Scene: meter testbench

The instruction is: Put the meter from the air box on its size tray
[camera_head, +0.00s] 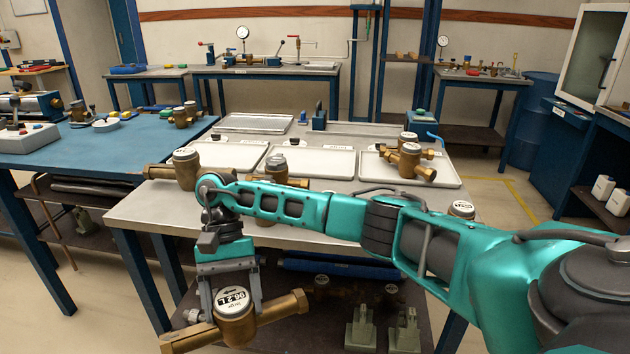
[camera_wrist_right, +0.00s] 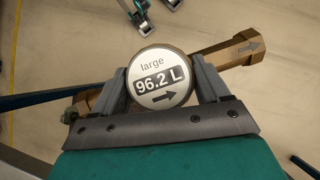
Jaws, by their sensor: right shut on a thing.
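My right gripper (camera_head: 233,298) is shut on a brass meter (camera_head: 236,322) with a white round face, held in front of the grey table's near edge and lower than its top. In the right wrist view the meter (camera_wrist_right: 162,78) sits between both fingers, its face reading "large 96.2 L" with an arrow. Three pale trays lie in a row on the grey table: a left tray (camera_head: 225,158), a middle tray (camera_head: 312,165) and a right tray (camera_head: 448,178). The right tray holds two brass meters (camera_head: 409,160). Tray labels are too small to read. My left gripper does not show.
Other brass meters stand along the grey table's (camera_head: 140,212) near side: one at left (camera_head: 184,170), one in the middle (camera_head: 277,170) and one at right (camera_head: 461,209), partly behind my arm. A blue table (camera_head: 70,150) stands at left. A dark lower shelf (camera_head: 285,335) lies beneath.

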